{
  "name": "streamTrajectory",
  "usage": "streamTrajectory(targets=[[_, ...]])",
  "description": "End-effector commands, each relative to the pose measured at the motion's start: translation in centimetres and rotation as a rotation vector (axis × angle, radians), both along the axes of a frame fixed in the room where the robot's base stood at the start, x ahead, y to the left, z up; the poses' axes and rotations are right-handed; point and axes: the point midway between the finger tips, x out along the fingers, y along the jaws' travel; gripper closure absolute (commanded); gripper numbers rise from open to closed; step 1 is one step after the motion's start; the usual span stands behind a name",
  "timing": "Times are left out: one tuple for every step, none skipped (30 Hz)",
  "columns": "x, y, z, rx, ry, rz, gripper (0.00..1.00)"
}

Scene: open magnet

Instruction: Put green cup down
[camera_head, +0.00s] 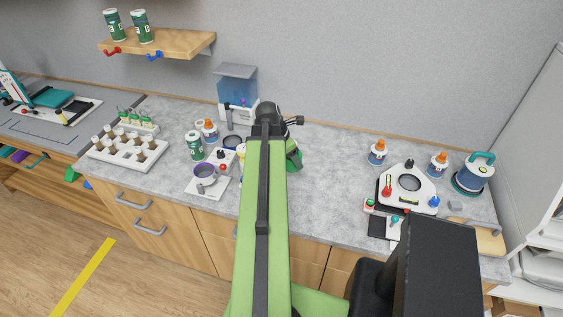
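A green cup-like object (294,156) shows on the right side of my green arm, over the grey counter (330,190). My arm hides its left part, and I cannot tell whether it stands on the counter or is held. My gripper is at the far end of the arm, near a dark wrist joint (268,114); its fingers are mostly hidden, so I cannot see whether they are open or shut. Another green can with a white label (194,146) stands upright on the counter left of the arm.
Two green cans (142,27) stand on a wooden wall shelf (185,43). A white triangular device (408,188) and bottles are right.

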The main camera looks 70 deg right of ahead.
Motion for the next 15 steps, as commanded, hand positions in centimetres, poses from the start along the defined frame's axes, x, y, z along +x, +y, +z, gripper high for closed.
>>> streamTrajectory(targets=[[0.9,-1.2,-1.3,0.000,0.000,0.001,0.88],[1.3,-1.7,-1.8,0.000,0.000,0.002,0.88],[1.9,-2.4,-2.3,0.000,0.000,0.002,0.88],[2.3,-3.0,-2.8,0.000,0.000,0.003,0.88],[2.8,-3.5,-3.2,0.000,0.000,0.003,0.88],[3.5,-4.3,-3.8,0.000,0.000,0.004,0.88],[3.9,-4.9,-4.3,0.000,0.000,0.003,0.88],[4.3,-5.4,-4.7,0.000,0.000,0.003,0.88],[4.8,-6.0,-5.1,0.001,0.001,0.002,0.88],[5.1,-6.3,-5.3,0.001,0.001,0.002,0.88],[5.4,-6.6,-5.5,0.001,0.001,0.002,0.88],[5.7,-6.9,-5.7,0.001,0.001,0.002,0.88],[5.8,-7.1,-5.7,0.001,0.001,0.002,0.88],[5.9,-7.2,-5.7,0.001,0.001,0.002,0.88],[6.0,-7.2,-5.7,0.001,0.001,0.002,0.88]])
